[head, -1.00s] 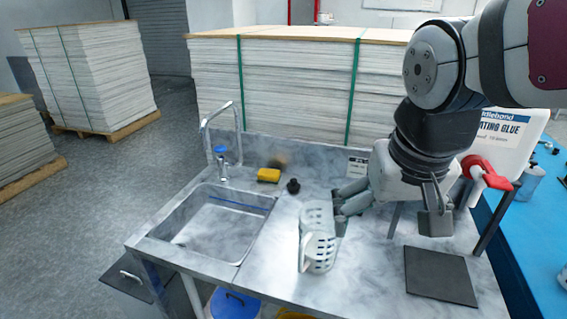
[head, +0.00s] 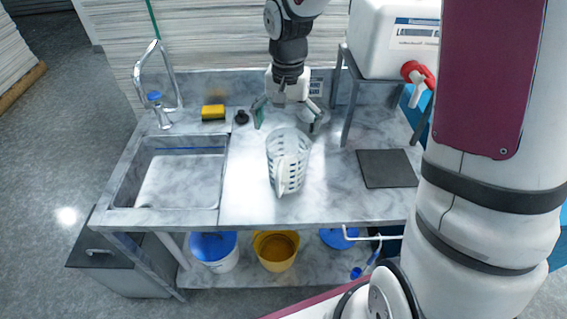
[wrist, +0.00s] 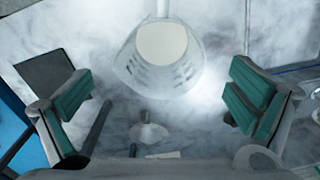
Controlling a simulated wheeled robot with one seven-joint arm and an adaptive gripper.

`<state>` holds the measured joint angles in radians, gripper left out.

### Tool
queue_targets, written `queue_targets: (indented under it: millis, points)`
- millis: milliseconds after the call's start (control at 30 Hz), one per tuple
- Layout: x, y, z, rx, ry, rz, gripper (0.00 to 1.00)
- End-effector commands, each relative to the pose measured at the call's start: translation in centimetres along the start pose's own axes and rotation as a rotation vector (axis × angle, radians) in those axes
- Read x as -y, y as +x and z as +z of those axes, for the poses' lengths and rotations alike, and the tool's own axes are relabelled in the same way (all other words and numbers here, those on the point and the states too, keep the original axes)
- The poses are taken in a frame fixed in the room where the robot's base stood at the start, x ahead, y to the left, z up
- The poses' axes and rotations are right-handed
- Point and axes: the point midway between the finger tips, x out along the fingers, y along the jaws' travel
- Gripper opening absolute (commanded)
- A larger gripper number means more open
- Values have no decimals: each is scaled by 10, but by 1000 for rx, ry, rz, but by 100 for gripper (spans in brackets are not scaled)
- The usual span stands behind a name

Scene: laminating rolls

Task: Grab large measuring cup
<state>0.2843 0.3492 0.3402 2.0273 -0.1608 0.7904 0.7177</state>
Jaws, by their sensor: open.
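In the wrist view, the cup (wrist: 160,72) shows at the top middle, between the lines of the two green-padded fingers of my gripper (wrist: 161,88). Neither finger visibly touches the cup.
The sink (head: 180,178) with its tap lies to the left. A yellow sponge (head: 213,112) and a small black object (head: 241,117) lie behind. A dark square pad (head: 387,168) lies right, near a stand holding a white glue container (head: 392,38). Counter around the cup is clear.

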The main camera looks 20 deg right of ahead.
Motion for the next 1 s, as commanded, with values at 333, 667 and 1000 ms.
queue_targets:
  millis: [333, 667, 1000]
  points:
    - [0, 51, 1, 1, -1, 1, 100]
    - [2, 80, -1, 4, -2, 1, 100]
    - [3, 106, -4, -1, 0, 0, 100]
